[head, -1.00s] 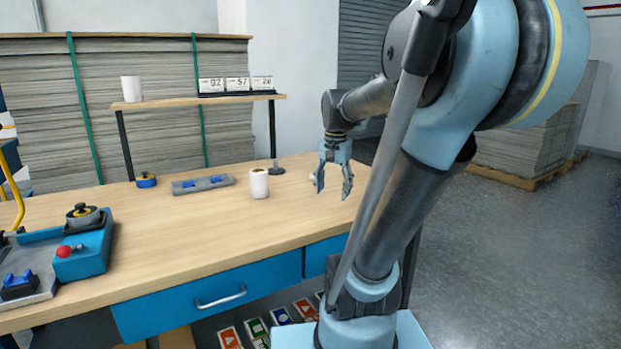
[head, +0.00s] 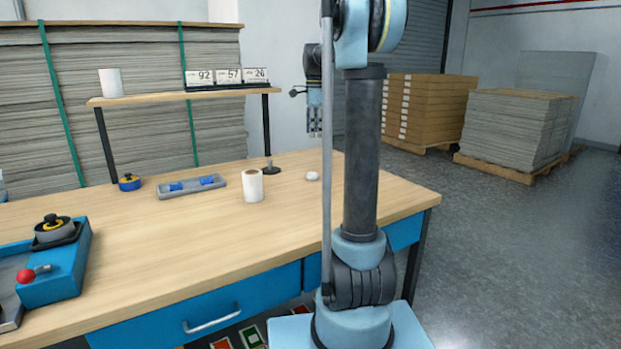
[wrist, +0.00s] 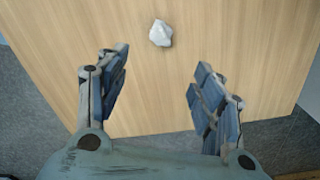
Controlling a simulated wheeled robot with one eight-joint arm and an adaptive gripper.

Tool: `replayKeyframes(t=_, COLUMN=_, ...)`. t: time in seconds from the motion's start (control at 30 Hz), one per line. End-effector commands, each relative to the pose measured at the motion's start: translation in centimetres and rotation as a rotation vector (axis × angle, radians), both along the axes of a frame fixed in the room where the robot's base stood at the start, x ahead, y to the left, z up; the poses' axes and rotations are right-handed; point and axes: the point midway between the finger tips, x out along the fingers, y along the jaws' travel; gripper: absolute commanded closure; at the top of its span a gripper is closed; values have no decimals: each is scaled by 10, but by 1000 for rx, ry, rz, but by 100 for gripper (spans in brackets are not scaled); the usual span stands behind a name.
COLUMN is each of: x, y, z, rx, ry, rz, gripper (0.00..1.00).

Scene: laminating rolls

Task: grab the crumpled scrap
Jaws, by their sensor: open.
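The crumpled scrap (head: 312,176) is a small white lump on the wooden table (head: 180,238), near its far right part, to the right of a white roll. In the wrist view the scrap (wrist: 161,33) lies on bare wood, ahead of the fingertips and roughly midway between them. My gripper (wrist: 160,78) is open and empty, with its two blue-grey fingers wide apart. In the head view my gripper (head: 314,125) hangs pointing down above the scrap, apart from it, partly beside my arm's column.
A white roll (head: 253,186) stands left of the scrap. A grey tray with blue pieces (head: 192,187) and a shelf (head: 180,97) with its post are further left and behind. The table's right edge is close. Wood around the scrap is clear.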

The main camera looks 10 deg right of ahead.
Motion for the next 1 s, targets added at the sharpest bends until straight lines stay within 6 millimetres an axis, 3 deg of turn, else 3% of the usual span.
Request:
replayKeyframes(t=0.17, x=8, y=4, z=-7, rx=0, ry=3, rz=-23, gripper=39)
replayKeyframes(t=0.7, x=6, y=8, z=-97, rx=0, ry=3, rz=-16, gripper=39)
replayKeyframes(t=1.0, x=6, y=8, z=-122, rx=0, ry=3, rz=-16, gripper=39)
